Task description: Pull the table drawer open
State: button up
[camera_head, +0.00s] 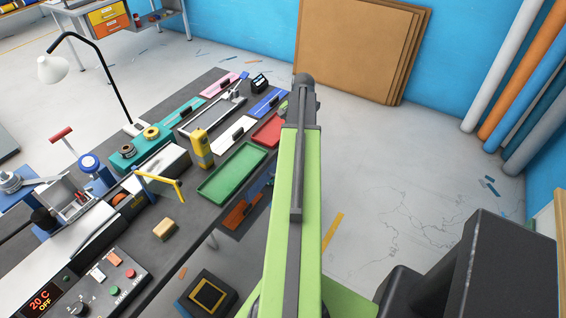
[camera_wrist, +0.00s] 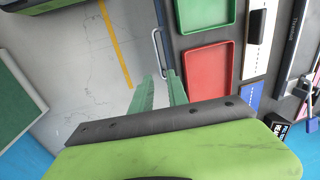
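In the wrist view, my gripper (camera_wrist: 160,74) is open, with its two green fingers apart. My green arm hides the gripper there.
On the table lie a green tray (camera_head: 232,172) and a red tray (camera_wrist: 207,72), both near the edge. A lamp (camera_head: 54,68) and several tools stand further left. A black-and-yellow box (camera_head: 207,294) sits below the table. Bare floor (camera_head: 400,190) lies right of my arm.

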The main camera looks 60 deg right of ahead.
jog(key=f+b, duration=0.5)
jog(key=w+f+b, duration=0.1)
jog(key=f+b, duration=0.5)
jog(key=w+f+b, duration=0.1)
jog(key=f+b, duration=0.5)
jog(key=shift+w+d+f, duration=0.1)
jog(key=shift+w+d, duration=0.1)
grip_shut()
dwell(0.6)
jog(key=shift+a, duration=0.25)
jog(key=shift+s, duration=0.1)
